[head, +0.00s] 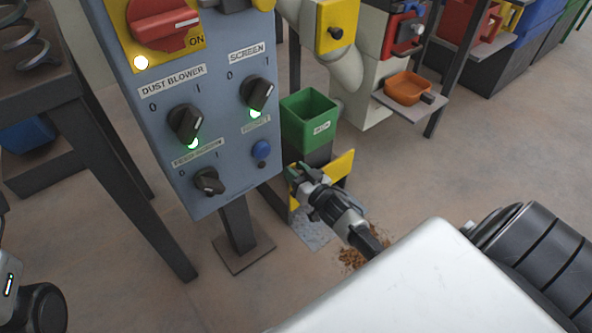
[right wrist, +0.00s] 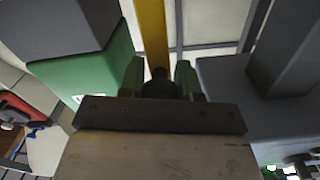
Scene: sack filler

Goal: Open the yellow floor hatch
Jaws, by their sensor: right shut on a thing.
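The yellow hatch (head: 341,166) is a flat plate low down, just in front of the green bin, partly hidden behind my right gripper. It looks tilted up rather than flat on the floor, though its hinge is hidden. My right gripper (head: 298,174) is at its left part. In the right wrist view, the green-tipped fingers (right wrist: 160,80) are shut on a dark knob (right wrist: 160,86). A yellow strip (right wrist: 155,35), seen nearly edge-on, runs up from the knob. My left gripper is not visible; only part of my left arm shows at the lower left.
The blue-grey control panel (head: 205,110) on its post stands left of the hatch. The green bin (head: 309,119) is close behind it. Brown grains (head: 362,246) lie on the floor nearby. An orange tray (head: 407,88) is at the back right. Floor right of the hatch is open.

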